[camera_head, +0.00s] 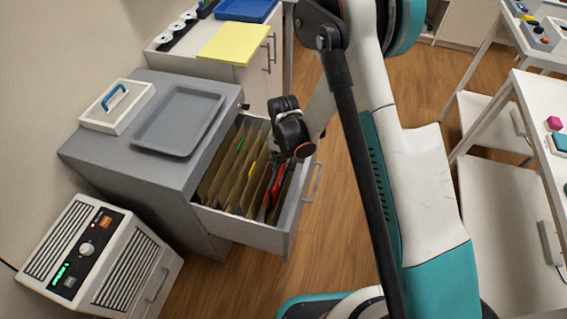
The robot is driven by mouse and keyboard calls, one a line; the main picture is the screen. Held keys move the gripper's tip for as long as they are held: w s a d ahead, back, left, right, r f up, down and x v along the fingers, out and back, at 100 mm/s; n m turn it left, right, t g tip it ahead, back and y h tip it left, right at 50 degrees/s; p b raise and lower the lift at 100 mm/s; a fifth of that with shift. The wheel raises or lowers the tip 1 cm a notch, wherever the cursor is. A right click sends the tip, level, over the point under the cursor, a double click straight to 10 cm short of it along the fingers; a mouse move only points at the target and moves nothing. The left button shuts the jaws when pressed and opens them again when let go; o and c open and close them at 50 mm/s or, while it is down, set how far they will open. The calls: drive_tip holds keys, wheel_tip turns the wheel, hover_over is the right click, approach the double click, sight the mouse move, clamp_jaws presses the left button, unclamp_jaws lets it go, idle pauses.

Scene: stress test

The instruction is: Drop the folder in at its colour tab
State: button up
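The open drawer (252,233) of the grey cabinet holds a row of brown hanging folders (213,182). A green tab (240,143) and a yellow tab (252,168) show among them. A red folder-like piece (276,184) stands near the drawer's front end; I cannot tell whether it is loose or hanging. My gripper (277,156) is over the front part of the drawer, just above the red piece. Its fingers are small and mostly hidden by its dark wrist, so I cannot see whether they are open or grip anything.
A grey tray (178,121) and a white box with a blue handle (117,105) lie on the cabinet top. A white vented unit (95,258) stands at lower left. White tables (545,110) stand at right. Wooden floor is open beyond the drawer.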

wheel_tip(320, 180, up, 12)
idle(0.5)
drive_tip(key=shift+f, duration=0.1)
